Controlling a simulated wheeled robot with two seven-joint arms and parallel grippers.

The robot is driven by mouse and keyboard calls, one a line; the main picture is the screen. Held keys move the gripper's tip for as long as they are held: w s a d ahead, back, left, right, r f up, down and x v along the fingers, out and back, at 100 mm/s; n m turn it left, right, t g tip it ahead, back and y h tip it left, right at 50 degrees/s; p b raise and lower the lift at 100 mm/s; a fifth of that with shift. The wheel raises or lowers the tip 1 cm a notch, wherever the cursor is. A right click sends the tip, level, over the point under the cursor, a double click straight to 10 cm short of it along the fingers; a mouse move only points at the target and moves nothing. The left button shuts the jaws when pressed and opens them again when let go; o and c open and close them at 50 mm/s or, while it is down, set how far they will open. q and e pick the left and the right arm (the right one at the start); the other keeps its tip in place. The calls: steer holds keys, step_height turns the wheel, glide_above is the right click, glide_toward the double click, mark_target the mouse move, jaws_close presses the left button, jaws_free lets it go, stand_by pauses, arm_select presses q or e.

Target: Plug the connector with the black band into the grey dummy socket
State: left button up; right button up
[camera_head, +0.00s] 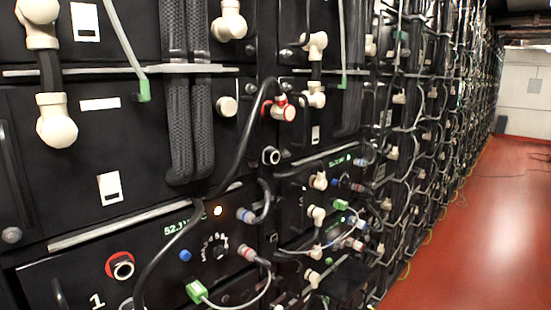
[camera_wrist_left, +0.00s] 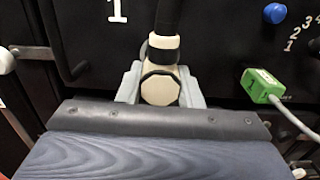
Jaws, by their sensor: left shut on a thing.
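The connector with the black band (camera_wrist_left: 160,85) is a cream plug with a black cable rising from it. In the left wrist view, my left gripper (camera_wrist_left: 160,90) is shut on it, with a light grey finger on each side. The connector is upright in front of the black panel, just below the white "1". A rounded grey edge shows behind it; I cannot tell whether this is the dummy socket or whether they touch. In the head view, a grey ring (camera_head: 126,304), perhaps the grey dummy socket, is cut off at the bottom edge. No gripper shows there.
A red-ringed socket (camera_head: 121,266) sits above the grey ring. The black cable (camera_head: 232,168) runs down from a red-banded connector (camera_head: 283,108). A green plug (camera_wrist_left: 262,86) with a grey wire is right of my left gripper.

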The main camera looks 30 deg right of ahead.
arm_select(q)
steer(key=shift+v, duration=1.45)
steer(key=shift+p+v, duration=0.5)
steer(key=shift+v, duration=1.9)
steer(key=shift+r, duration=0.1)
steer(key=shift+r, duration=0.1)
